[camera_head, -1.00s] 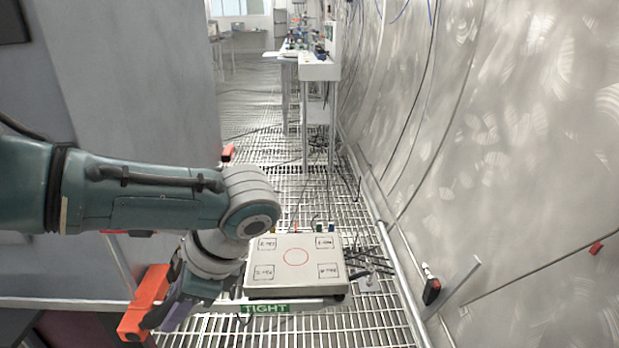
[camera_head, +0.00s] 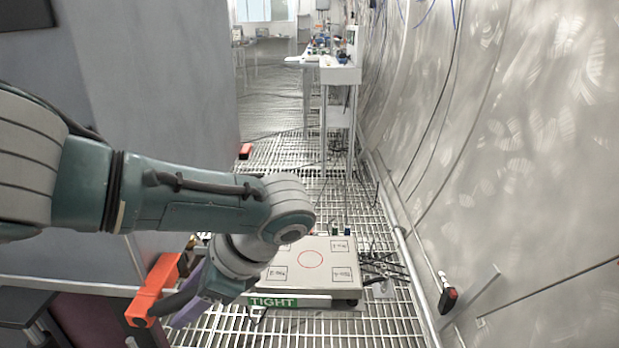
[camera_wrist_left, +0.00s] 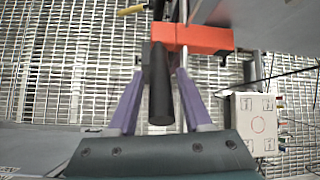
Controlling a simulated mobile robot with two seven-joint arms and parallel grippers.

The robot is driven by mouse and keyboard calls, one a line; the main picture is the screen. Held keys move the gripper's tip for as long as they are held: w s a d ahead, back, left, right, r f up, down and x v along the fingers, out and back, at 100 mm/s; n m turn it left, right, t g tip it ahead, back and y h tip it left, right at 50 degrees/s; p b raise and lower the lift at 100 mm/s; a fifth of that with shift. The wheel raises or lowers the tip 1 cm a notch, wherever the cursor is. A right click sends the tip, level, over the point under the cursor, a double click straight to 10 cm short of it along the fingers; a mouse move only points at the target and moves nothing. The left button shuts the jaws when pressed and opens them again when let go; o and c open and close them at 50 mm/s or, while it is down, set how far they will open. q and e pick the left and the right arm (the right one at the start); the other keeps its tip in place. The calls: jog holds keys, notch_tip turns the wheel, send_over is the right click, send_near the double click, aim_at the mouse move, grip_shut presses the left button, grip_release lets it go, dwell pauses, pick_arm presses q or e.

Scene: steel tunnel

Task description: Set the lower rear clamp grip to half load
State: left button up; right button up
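The orange clamp body (camera_head: 155,288) is at the lower left of the head view, beside the grey panel. It also shows at the top of the left wrist view (camera_wrist_left: 205,39). Its black cylindrical grip (camera_wrist_left: 160,88) points toward the wrist camera. My left gripper (camera_head: 182,308) is beside the clamp, its fingers partly hidden by its own wrist. In the left wrist view its purple fingers (camera_wrist_left: 160,80) are apart, one on each side of the black grip, with narrow gaps showing. My right gripper is in neither view.
A flat pale box (camera_head: 335,254) with a red circle and marked squares lies right of my wrist; a green TIGHT label (camera_head: 273,302) is at its front. Another orange piece (camera_head: 245,151) is farther back. A curved metal wall (camera_head: 540,180) bounds the right; grating floor lies between.

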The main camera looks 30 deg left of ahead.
pick_arm(q)
jog(key=shift+o, duration=0.7)
jog(key=shift+r, duration=0.15)
jog(key=shift+w+d+r, duration=0.1)
jog(key=shift+d+r, duration=0.1)
jog(key=shift+r, duration=0.05)
jog(key=p+v, duration=0.2)
jog(key=v, duration=0.7)
jog(key=shift+d, duration=0.1)
